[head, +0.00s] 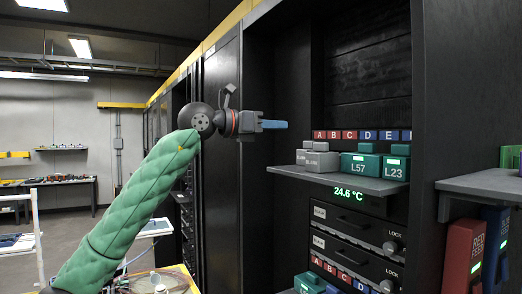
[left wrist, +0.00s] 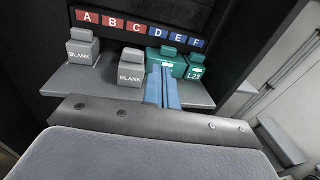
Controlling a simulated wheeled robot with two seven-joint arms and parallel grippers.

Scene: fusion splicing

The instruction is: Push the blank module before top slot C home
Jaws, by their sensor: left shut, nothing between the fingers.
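The grey blank module (left wrist: 131,72) stands upright on the shelf before slot C and sits nearer the shelf's front than its neighbours. In the head view it is a grey block (head: 320,161) left of the green L57 module. My left gripper (head: 286,125) is shut and empty, its blue fingers pointing right toward the rack, left of and above the modules. In the left wrist view its fingers (left wrist: 163,88) show just right of the blank module, covering part of a green module. I cannot tell any contact. My right gripper is not in view.
Another blank module (left wrist: 82,50) stands before slot A. Green L57 (head: 359,164) and L23 (head: 395,168) stand at the right. The grey shelf (head: 345,181) is bare between the blanks. Red and blue letter labels (left wrist: 133,27) run behind. Drawers (head: 350,222) lie below; the rack's side wall closes the right.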

